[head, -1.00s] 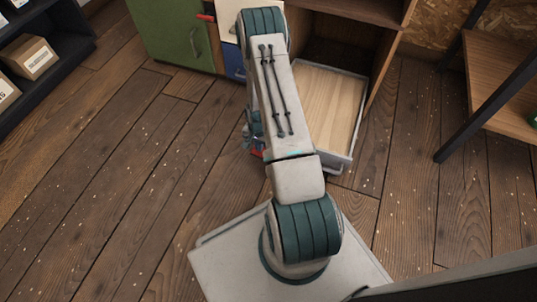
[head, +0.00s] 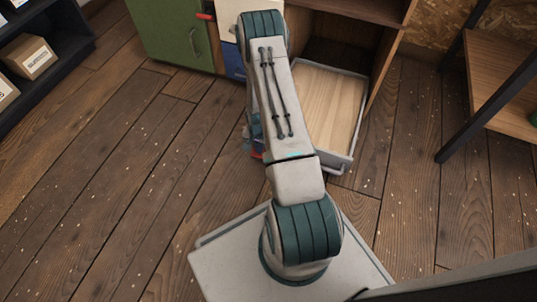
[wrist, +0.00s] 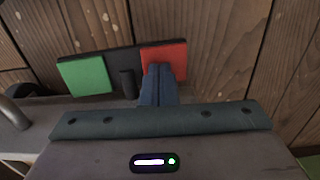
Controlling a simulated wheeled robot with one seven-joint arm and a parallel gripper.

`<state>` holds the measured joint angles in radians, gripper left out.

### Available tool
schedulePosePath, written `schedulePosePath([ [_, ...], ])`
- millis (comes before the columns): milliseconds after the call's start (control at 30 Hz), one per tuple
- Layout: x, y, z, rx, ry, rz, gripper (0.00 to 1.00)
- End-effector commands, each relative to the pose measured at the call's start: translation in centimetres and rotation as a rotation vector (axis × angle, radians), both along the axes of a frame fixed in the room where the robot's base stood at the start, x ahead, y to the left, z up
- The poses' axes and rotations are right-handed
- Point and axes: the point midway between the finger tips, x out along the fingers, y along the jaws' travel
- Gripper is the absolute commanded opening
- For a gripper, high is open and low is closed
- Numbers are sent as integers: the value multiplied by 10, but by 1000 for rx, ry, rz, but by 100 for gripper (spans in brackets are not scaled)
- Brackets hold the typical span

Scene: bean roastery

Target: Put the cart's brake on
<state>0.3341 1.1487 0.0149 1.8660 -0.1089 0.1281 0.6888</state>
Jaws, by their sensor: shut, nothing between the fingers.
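The cart (head: 356,125), a low deck of pale wood with a grey rim, stands right of my arm in the head view. The brake shows in the wrist view as a dark bar with a green pad (wrist: 86,75) on the left, a red pad (wrist: 172,54) on the right and a short dark stub (wrist: 127,84) between. My gripper (wrist: 158,70) is shut and empty, its fingertips over the lower part of the red pad; whether they touch it I cannot tell. In the head view my arm hides most of the gripper and brake; a bit of red shows beside it.
A green cabinet (head: 168,38) and an open wooden shelf unit (head: 340,12) stand behind the cart. A dark shelf with boxes (head: 28,57) is at the left, a wood and black-metal rack (head: 505,85) at the right. The plank floor at left is clear.

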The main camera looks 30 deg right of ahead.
Motion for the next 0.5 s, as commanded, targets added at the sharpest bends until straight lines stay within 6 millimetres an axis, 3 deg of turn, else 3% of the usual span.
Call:
schedulePosePath([
  [167, 0, 0, 4, -1, -1, 0, 0],
  [500, 0, 0, 31, 0, 0, 1, 0],
])
